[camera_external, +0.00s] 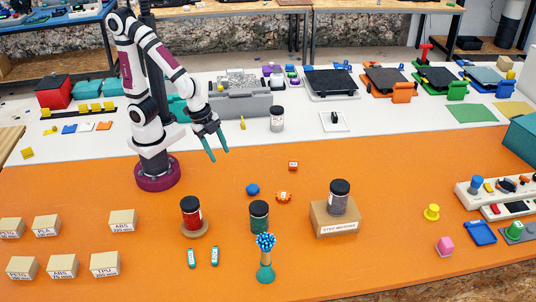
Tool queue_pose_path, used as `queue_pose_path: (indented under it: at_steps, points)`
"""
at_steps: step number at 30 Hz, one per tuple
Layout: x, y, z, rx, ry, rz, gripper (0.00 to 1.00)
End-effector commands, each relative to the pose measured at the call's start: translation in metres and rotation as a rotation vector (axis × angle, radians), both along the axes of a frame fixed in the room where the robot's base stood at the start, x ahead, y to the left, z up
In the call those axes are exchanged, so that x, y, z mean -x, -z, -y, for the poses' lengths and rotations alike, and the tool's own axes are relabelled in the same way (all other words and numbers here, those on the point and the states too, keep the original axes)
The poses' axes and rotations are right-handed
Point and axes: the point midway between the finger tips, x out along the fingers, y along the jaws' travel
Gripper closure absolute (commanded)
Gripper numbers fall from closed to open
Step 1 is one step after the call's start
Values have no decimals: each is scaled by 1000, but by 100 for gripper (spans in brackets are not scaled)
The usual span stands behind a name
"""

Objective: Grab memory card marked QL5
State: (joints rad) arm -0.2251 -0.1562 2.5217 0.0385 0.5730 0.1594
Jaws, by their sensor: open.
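Two small teal cards with white labels lie on the orange table at the front, left of centre: a left card (191,258) and a right card (214,256). They are side by side and apart. Their markings are too small to read, so I cannot tell which one is QL5. My gripper (218,156) is open and empty, its teal fingers pointing down above the table. It is well behind the cards, and nothing is between its fingers.
A red jar (191,212) on a round base stands just behind the cards. A green jar (259,216) and a teal holder with blue tips (265,271) are to the right. A jar-topped box (335,221) is farther right.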

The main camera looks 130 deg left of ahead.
Motion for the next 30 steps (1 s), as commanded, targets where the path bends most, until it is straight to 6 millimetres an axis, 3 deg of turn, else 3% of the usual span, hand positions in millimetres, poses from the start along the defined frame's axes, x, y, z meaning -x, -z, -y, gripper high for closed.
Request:
queue_pose_path:
  at_steps: [3,6,9,12,16,19,30]
  points:
    - [-61,43,-55,7,-126,220,48]
    - [-93,73,-103,10,-231,438,48]
    - [-101,98,-148,14,-358,649,48]
    - [-89,114,-183,12,-492,819,48]
    - [-70,123,-208,0,-618,949,48]
    - [-68,126,-217,-5,-653,986,48]
    - [-117,150,-251,-5,-654,989,48]
